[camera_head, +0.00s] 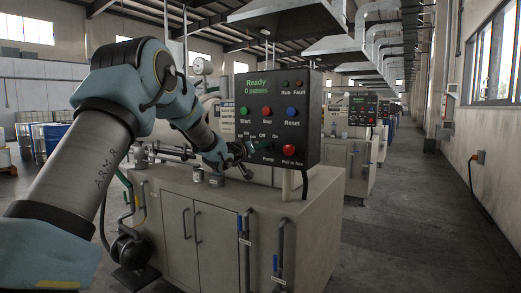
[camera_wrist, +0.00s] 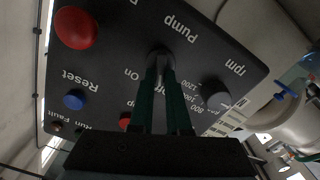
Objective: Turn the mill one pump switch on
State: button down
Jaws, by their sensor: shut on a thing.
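The black control panel (camera_head: 279,82) stands on the beige mill cabinet and reads "Ready". The pump switch (camera_wrist: 160,56) is a dark round knob, labelled Pump, with Off and On marks. My gripper (camera_wrist: 163,72) is at the panel with its two green fingers closed on the pump switch, covering most of it. The wrist view is upside down. The way the switch points is hidden by the fingers. In the head view, my gripper (camera_head: 262,147) reaches the panel's lower part from the left, below the Off and On marks.
A large red push button (camera_wrist: 76,28) sits close beside the switch, and a dark rpm knob (camera_wrist: 215,95) on its other side. Green start (camera_head: 243,111), red stop (camera_head: 267,111) and blue reset (camera_head: 292,112) buttons are above. The aisle (camera_head: 400,215) on the right is clear.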

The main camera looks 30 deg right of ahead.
jog(key=m+b, duration=0.2)
jog(key=m, duration=0.1)
jog(key=m+b, duration=0.3)
jog(key=m, duration=0.1)
jog(key=m+b, duration=0.3)
jog(key=shift+s+d+f+m, duration=0.1)
jog(key=shift+s+d+m, duration=0.05)
jog(key=shift+s+m, duration=0.25)
jog(key=shift+b, duration=0.35)
jog(key=c, duration=0.9)
grip_release()
jog(key=b+v, duration=0.1)
jog(key=v, duration=0.9)
jog(key=shift+s+a, duration=0.1)
jog(key=shift+a, duration=0.25)
